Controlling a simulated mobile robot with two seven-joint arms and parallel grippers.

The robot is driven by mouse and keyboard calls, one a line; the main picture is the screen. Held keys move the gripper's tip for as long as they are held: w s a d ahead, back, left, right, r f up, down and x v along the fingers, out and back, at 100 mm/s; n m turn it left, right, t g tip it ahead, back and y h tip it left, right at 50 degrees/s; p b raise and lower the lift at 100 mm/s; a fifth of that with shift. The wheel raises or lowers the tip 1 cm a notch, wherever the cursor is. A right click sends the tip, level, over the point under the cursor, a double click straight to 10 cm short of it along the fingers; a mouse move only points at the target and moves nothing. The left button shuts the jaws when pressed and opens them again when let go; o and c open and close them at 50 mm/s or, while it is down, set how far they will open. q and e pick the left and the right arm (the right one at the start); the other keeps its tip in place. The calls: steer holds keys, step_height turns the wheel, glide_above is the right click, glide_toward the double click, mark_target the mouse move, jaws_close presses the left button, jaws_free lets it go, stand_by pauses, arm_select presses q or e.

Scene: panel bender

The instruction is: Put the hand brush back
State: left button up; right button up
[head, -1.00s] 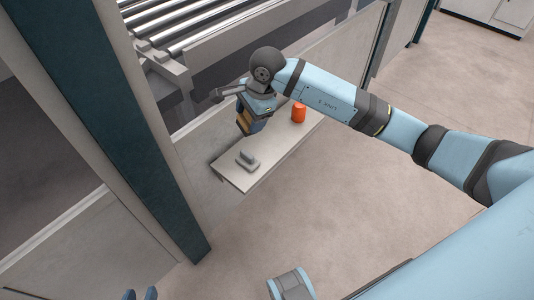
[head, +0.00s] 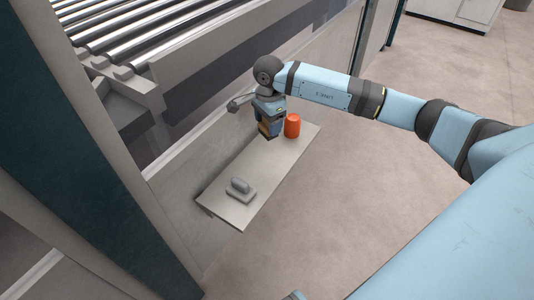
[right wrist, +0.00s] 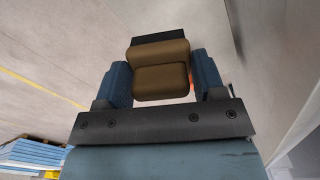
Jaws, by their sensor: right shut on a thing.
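My right gripper (head: 268,130) is above the far half of a narrow pale shelf (head: 225,208) in the head view, left of the orange cylinder. It is shut on a brown block-like thing with a dark edge, which I take to be the hand brush (right wrist: 161,70). The brush sits between the two blue fingers in the right wrist view, and its brown side shows below the gripper in the head view (head: 266,130). I cannot tell whether it touches the shelf. My left gripper is not in view.
An orange cylinder (head: 292,126) stands on the shelf close to the gripper. A grey block with a raised handle (head: 240,190) lies at the near end. A panel wall (head: 185,180) backs the shelf, with a roller conveyor (head: 125,40) beyond. Shelf between grey block and gripper is clear.

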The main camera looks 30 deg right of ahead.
step_height(320, 180, down, 8)
steer(key=shift+r+b, duration=0.1)
steer(key=shift+b, duration=0.4)
steer(key=shift+f, duration=0.5)
arm_select(q)
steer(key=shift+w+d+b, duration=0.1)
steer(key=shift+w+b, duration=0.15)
steer(key=shift+b, duration=0.15)
arm_select(e)
steer(key=shift+w+f, duration=0.1)
steer(key=shift+f, duration=1.8)
steer(key=shift+f, duration=0.15)
steer(key=o, duration=0.9)
steer(key=shift+c, duration=0.2)
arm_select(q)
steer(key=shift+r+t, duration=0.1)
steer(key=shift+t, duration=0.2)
